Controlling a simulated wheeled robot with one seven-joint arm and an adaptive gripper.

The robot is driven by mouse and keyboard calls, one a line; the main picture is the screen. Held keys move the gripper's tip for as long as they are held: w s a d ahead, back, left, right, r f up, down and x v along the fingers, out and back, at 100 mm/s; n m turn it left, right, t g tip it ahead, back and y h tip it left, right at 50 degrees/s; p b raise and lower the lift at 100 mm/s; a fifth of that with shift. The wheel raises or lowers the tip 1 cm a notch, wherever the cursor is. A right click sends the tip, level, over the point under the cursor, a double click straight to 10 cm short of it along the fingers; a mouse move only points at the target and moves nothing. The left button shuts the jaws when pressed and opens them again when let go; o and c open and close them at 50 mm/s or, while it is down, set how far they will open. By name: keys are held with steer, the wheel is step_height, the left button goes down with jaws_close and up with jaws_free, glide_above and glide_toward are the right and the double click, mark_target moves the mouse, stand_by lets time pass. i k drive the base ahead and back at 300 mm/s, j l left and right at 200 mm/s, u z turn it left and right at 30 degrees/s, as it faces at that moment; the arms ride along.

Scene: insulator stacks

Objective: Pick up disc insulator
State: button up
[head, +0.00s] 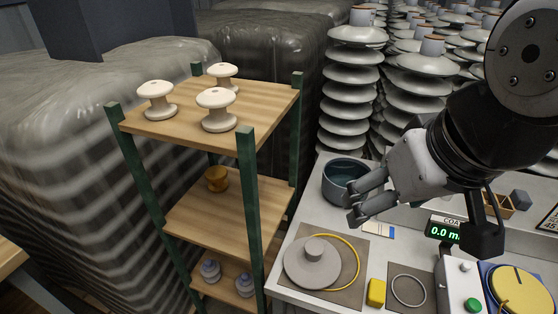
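A grey disc insulator (300,268) with a short round cap in its middle lies flat on a brown mat (351,296) on the table, cap up. A yellow ring (357,262) curves around its right side. Tall stacks of similar pale disc insulators (350,78) stand behind the table. My gripper (351,207) is above the table, up and to the right of the grey disc and apart from it. Its two fingers point left with a gap between them, and nothing shows between them. The gripper covers part of a dark bowl.
The dark bowl (336,190) stands at the table's back left. A yellow block (376,292), a thin ring (408,290), a meter (444,231) and a yellow disc (518,291) are to the right. A wooden shelf (170,128) with white spools (217,110) stands left of the table.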

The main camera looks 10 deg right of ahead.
mark_target(312, 263)
steer(key=k+j+z, duration=0.3)
steer(key=z, duration=0.15)
steer(key=k+j+z, duration=0.35)
steer(key=z, duration=0.15)
steer(key=j, duration=0.1)
